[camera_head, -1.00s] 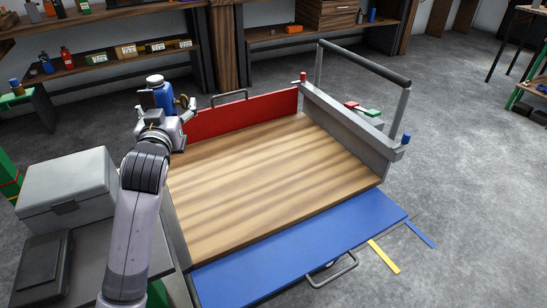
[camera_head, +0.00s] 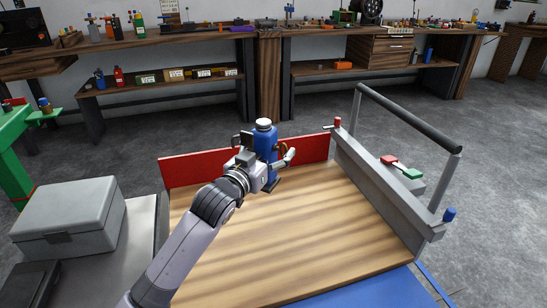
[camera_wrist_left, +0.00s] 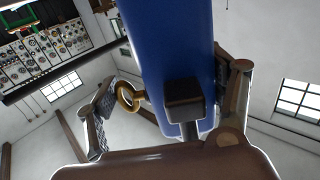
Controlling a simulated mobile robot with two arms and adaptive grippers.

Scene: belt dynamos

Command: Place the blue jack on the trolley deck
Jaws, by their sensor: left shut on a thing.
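The blue jack (camera_head: 265,143) is a blue cylinder with a pale cap and a dark base. My left gripper (camera_head: 268,162) is shut on it and holds it upright near the red back panel (camera_head: 190,168) of the trolley. In the left wrist view the jack's blue body (camera_wrist_left: 175,60) fills the middle, with a brass ring (camera_wrist_left: 128,97) at its side. The jack's base shows over the wooden trolley deck (camera_head: 290,240); I cannot tell whether it touches. My right gripper is not in view.
A grey end wall with a black push handle (camera_head: 410,118) bounds the deck on the right. A blue panel (camera_head: 370,290) is at the front. A grey case (camera_head: 70,215) stands to the left. Most of the deck is bare. Workbenches (camera_head: 170,50) stand behind.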

